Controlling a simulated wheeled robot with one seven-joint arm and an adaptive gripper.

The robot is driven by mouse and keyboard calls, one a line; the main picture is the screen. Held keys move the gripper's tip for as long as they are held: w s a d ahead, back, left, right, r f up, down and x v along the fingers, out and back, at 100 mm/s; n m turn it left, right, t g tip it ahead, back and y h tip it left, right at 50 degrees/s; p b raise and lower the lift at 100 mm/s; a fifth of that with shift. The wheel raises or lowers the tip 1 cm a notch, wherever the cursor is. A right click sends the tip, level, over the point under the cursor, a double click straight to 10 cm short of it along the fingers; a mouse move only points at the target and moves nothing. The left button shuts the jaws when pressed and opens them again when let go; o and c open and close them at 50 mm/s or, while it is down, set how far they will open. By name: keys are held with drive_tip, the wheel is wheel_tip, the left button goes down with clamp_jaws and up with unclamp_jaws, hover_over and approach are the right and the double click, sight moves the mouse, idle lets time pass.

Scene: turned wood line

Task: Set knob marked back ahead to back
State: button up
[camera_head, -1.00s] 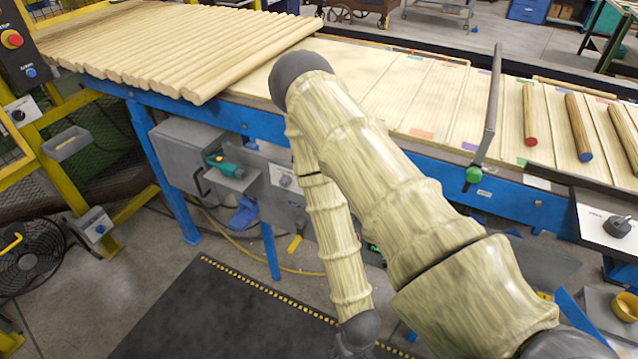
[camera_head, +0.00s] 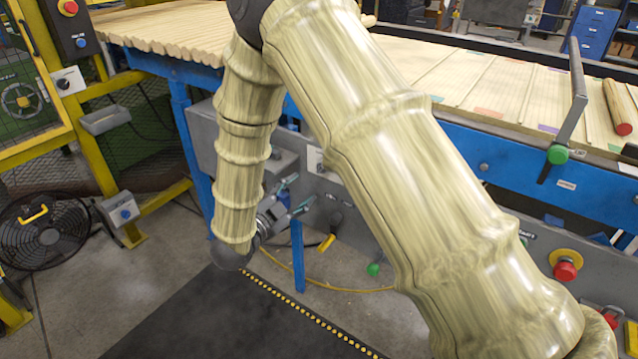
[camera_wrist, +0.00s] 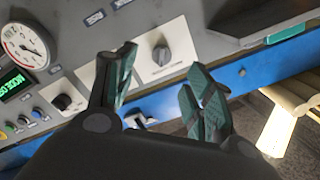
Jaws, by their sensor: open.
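No marking reading back or ahead can be made out on any knob. In the wrist view a grey knob (camera_wrist: 161,54) sits on a white plate on a grey control panel, its lettering too small to read. My gripper (camera_wrist: 162,72) is open and empty, its green-padded fingers to either side of that knob in the picture; the gap to the panel cannot be judged. A black knob (camera_wrist: 62,102) is further left on the same panel. In the head view my gripper (camera_head: 300,192) points right toward the grey panel below the blue conveyor rail, partly behind my arm.
The panel also carries a round gauge (camera_wrist: 25,46) and a green display (camera_wrist: 14,86). A red button (camera_head: 565,270) is at right in the head view. A fan (camera_head: 42,238) and yellow frame stand left. A dark mat (camera_head: 225,315) covers the floor.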

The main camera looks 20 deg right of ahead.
sight(319, 170)
drive_tip(key=shift+m+h, duration=0.3)
drive_tip(key=shift+m, duration=0.1)
drive_tip(key=x, duration=1)
drive_tip(key=shift+w+d+r, duration=0.15)
drive_tip(key=shift+d+r, duration=0.05)
drive_tip(key=shift+r, duration=0.15)
drive_tip(key=c, duration=1)
